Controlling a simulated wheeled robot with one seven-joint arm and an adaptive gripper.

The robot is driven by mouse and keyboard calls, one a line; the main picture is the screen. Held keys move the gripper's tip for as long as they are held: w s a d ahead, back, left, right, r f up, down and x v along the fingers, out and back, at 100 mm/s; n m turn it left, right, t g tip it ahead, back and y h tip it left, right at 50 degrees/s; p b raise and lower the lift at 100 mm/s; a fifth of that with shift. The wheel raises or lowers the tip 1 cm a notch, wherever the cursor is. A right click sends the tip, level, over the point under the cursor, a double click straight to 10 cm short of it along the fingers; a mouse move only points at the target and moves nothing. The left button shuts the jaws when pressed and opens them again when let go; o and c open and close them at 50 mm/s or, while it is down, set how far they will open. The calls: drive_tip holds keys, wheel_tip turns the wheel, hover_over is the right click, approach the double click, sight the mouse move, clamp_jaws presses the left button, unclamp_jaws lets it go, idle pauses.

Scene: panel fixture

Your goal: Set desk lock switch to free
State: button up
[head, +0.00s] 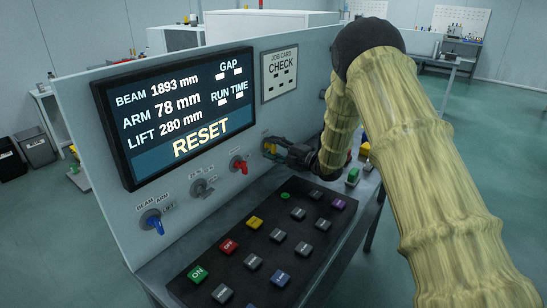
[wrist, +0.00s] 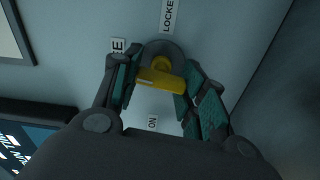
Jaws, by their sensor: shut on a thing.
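The desk lock switch is a yellow knob (wrist: 158,80) on a round grey base on the panel. In the wrist view, labels around it read "LOCKED" above, a partly hidden label ending in "E" at upper left, and "ON" below. My gripper (wrist: 156,86) has one finger on each side of the yellow knob and is shut on it. I cannot tell exactly which label the knob points to. In the head view, my gripper (head: 279,151) reaches the panel from the right, and the yellow knob (head: 268,146) shows only partly at its tips.
To the left on the panel are a red switch (head: 239,165), a grey switch (head: 202,188) and a blue switch (head: 154,223). A screen (head: 176,110) showing "RESET" and a job card (head: 279,72) reading "CHECK" are above. A button console (head: 262,250) lies below.

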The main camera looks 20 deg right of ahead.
drive_tip(key=shift+f+n+b, duration=0.2)
drive_tip(key=shift+n+b, duration=0.6)
drive_tip(key=shift+b, duration=0.05)
drive_tip(key=shift+r, duration=0.1)
drive_tip(key=o, duration=1)
drive_tip(key=shift+o, duration=0.2)
drive_tip(key=shift+s, duration=0.15)
drive_tip(key=v, duration=1.1)
drive_tip(key=shift+s+d, duration=0.25)
drive_tip(key=shift+d, duration=0.05)
